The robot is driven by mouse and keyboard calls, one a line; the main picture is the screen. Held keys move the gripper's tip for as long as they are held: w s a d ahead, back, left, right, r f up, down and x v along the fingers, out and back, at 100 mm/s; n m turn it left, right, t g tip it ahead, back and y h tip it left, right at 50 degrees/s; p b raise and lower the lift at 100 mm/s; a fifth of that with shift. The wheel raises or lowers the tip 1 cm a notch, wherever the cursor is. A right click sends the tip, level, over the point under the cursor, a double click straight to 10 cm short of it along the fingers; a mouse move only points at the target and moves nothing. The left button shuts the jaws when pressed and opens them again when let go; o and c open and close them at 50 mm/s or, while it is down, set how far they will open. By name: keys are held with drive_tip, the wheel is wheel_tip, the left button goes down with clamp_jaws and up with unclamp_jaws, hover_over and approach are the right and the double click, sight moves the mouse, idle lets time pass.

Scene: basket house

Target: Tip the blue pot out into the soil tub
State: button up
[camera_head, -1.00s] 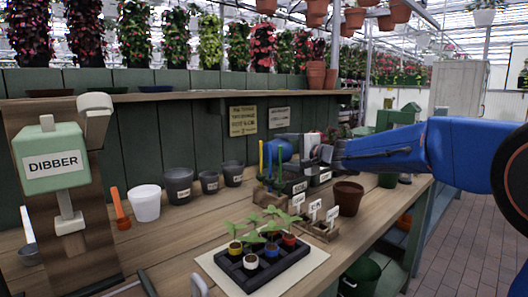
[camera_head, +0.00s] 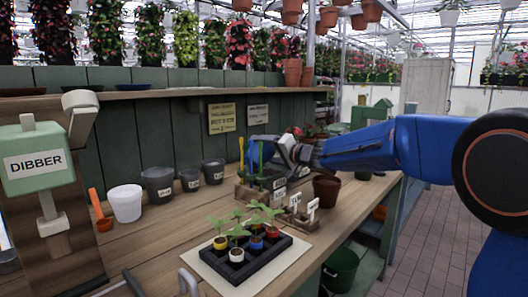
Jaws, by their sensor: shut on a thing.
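My gripper (camera_head: 282,153), grey, reaches over the back of the bench from the right; its fingers are too small to make out clearly. A rounded blue thing at its end looks like the blue pot (camera_head: 255,152), held in the air and seemingly tilted; its mouth and contents cannot be made out.
A black tray (camera_head: 233,268) of seedlings in small coloured pots lies in front. Thin upright stakes (camera_head: 241,155) stand close to the held pot. The shelf (camera_head: 130,94) runs behind.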

wheel_tip(320, 180, up, 3)
drive_tip(key=n, duration=0.5)
drive_tip(key=shift+w+d+t, duration=0.1)
drive_tip(key=shift+w+t, duration=0.05)
drive_tip(key=shift+t, duration=0.15)
drive_tip(key=n, duration=0.5)
drive_tip(key=shift+w+d+n+t, duration=0.15)
drive_tip(key=shift+w+n+t, duration=0.1)
drive_tip(key=shift+n+t, duration=0.15)
